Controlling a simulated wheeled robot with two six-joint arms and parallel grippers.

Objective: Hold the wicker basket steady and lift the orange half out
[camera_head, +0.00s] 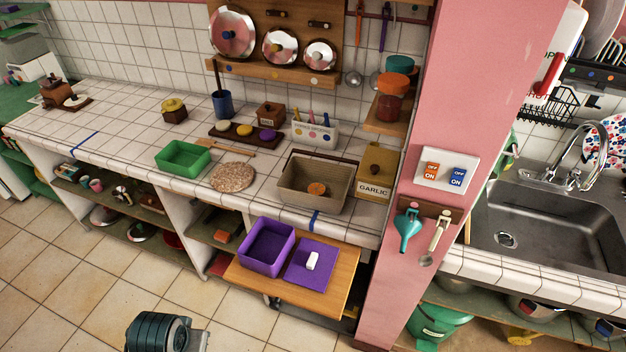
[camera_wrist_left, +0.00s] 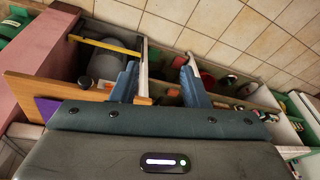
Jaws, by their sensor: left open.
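The wicker basket (camera_head: 310,203) is a tan, rectangular, open basket with a dark handle along its back. It stands on the white tiled counter near the pink pillar. The orange half (camera_head: 317,188) lies inside it, cut face up as far as I can tell. My left gripper (camera_wrist_left: 160,82) shows in the left wrist view with its two blue fingers apart and nothing between them. It is over the floor side, facing the lower shelves, away from the basket. The basket and orange half do not show in that view. My right gripper is not in view.
A yellow garlic box (camera_head: 376,172) stands close to the basket's right. A round speckled board (camera_head: 233,176) and a green tray (camera_head: 183,156) are to its left. Below, a wooden pull-out board (camera_head: 335,280) with a purple bin (camera_head: 267,249) juts out in front.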

